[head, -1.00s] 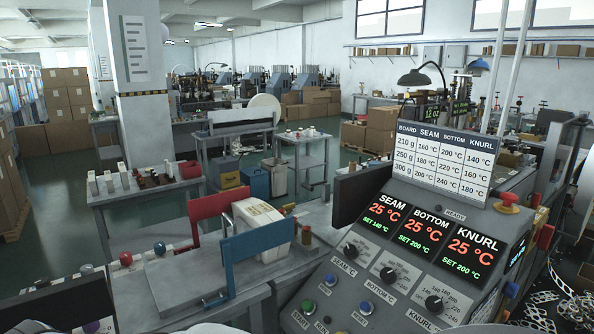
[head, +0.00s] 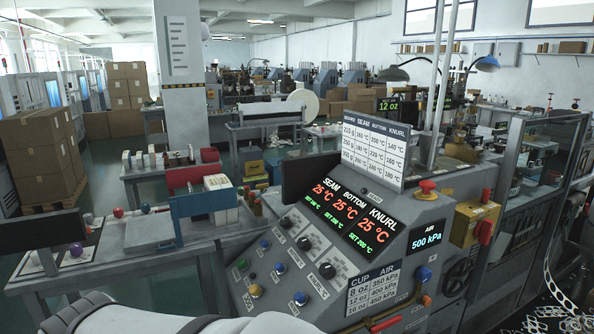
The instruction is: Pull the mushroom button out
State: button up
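A red mushroom button (head: 427,187) with a yellow collar sits on top of the grey control console (head: 405,250), at its right end beside the temperature chart. Whether it is pressed in or out is too small to tell. My white arm (head: 130,318) shows along the bottom left edge. My gripper is outside the picture, so its fingers and anything in them are hidden. No part of my arm touches the button in this view.
A yellow box (head: 472,224) with a red handle stands right of the button. A glass-panelled guard (head: 530,200) stands at the right.

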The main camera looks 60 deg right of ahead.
aim_at(426, 186)
jog(key=k, duration=1.45)
jog(key=z, duration=2.25)
jog(key=i, duration=0.7)
